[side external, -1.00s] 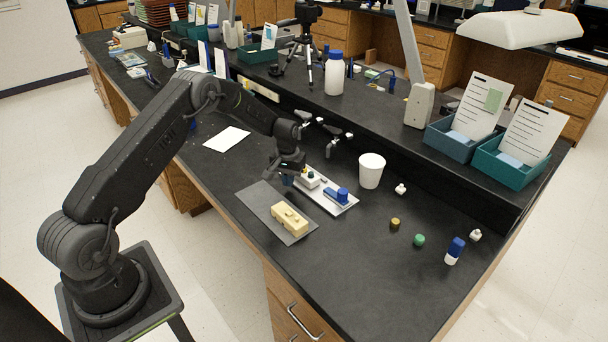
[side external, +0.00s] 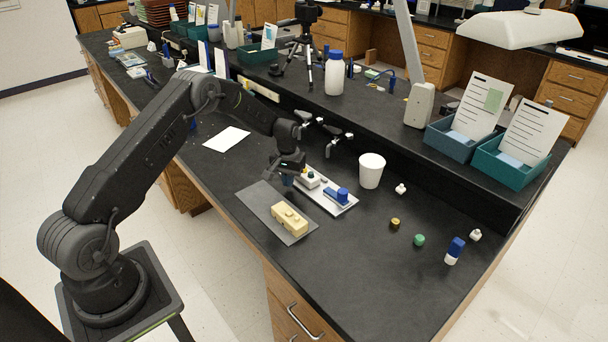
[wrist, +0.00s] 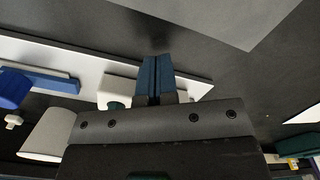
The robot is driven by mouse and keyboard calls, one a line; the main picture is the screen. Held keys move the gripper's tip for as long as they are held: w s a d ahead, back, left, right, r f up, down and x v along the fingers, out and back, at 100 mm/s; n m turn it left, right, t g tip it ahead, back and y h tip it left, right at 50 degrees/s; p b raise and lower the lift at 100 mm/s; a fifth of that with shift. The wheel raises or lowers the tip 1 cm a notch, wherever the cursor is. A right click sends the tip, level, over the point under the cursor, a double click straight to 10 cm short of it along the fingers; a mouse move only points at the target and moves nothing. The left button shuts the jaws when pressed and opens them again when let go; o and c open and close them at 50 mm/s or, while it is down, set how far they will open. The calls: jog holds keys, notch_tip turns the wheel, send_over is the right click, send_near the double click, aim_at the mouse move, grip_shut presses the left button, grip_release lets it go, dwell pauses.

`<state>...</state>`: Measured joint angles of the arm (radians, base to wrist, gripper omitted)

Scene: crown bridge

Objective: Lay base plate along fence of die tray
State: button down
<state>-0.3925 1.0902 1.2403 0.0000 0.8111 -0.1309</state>
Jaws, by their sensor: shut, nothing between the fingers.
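The white die tray (side external: 343,209) lies on the black bench and also shows in the wrist view (wrist: 205,88). On it are a blue bar (side external: 331,196) with a blue cylinder (side external: 343,193) beside it, and a pale block (side external: 308,180) with a button. In the wrist view a lighter strip runs along the blue bar (wrist: 55,83); I cannot tell which piece is the base plate and which the fence. My gripper (wrist: 153,62) has its blue fingers together, empty, at the tray's far-left end in the side view. In the side view the arm partly hides that end.
A tan block (side external: 290,218) sits on a grey mat (side external: 262,203) in front of the tray. A white cup (side external: 371,171) stands behind it. Small caps and a blue-white bottle (side external: 455,250) are to the right. Taps (side external: 335,138) overhang behind. The front right bench is clear.

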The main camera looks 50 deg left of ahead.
jog(key=shift+w, duration=0.25)
jog(key=shift+w, duration=0.4)
jog(key=shift+w, duration=0.1)
jog(key=shift+w, duration=0.75)
jog(key=shift+s, duration=0.2)
jog(key=shift+s, duration=0.6)
notch_tip(320, 180, up, 7)
dwell(0.4)
